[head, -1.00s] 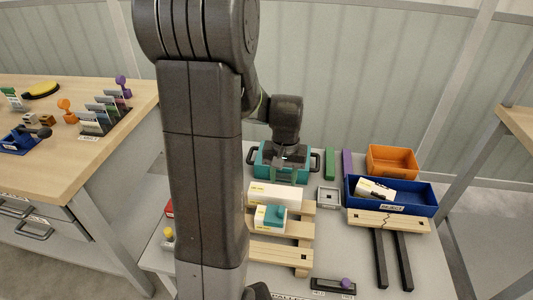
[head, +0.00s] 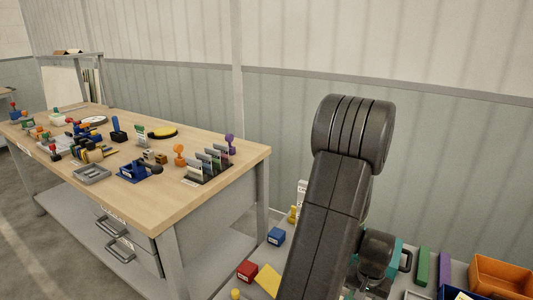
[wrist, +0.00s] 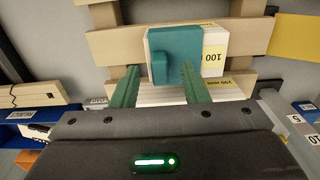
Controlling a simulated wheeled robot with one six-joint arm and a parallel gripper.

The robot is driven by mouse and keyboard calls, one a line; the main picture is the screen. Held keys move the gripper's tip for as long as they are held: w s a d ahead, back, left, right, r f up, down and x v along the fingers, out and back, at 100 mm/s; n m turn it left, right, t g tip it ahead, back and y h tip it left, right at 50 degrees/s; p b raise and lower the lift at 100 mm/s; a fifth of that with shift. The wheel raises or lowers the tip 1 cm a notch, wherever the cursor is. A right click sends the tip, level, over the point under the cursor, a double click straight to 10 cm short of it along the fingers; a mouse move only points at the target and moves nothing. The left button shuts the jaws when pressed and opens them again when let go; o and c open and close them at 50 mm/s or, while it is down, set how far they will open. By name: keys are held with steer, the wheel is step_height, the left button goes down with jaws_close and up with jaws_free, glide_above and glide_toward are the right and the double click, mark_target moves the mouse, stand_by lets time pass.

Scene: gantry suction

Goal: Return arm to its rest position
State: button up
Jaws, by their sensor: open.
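My gripper shows in the wrist view (wrist: 160,88) with its two green fingers apart and nothing between them. Beyond the fingertips lies a white box with a teal part (wrist: 178,55) and a "100" label, on a wooden pallet (wrist: 115,47). A second white box (wrist: 150,97) lies nearer, partly behind the fingers. In the head view my arm is folded at the lower right, and its fingers are hidden at the picture's bottom edge.
A blue bin (wrist: 30,113) stands at the left of the wrist view. In the head view an orange bin (head: 500,276) is at the lower right, with red (head: 247,271) and blue (head: 276,236) blocks left of my arm. A cluttered wooden workbench (head: 190,190) stands at the left.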

stand_by(0.5)
steer(key=shift+f+b, duration=0.25)
steer(key=shift+b, duration=0.05)
step_height(320, 180, up, 14)
steer(key=f+p, duration=0.1)
steer(key=p, duration=0.2)
step_height(320, 180, down, 14)
steer(key=b, duration=0.3)
steer(key=shift+r, duration=0.25)
step_height(320, 180, up, 5)
steer(key=p, duration=0.3)
steer(key=shift+f, duration=0.2)
step_height(320, 180, up, 5)
steer(key=p, duration=0.4)
steer(key=shift+p, duration=0.35)
steer(key=shift+a, duration=0.1)
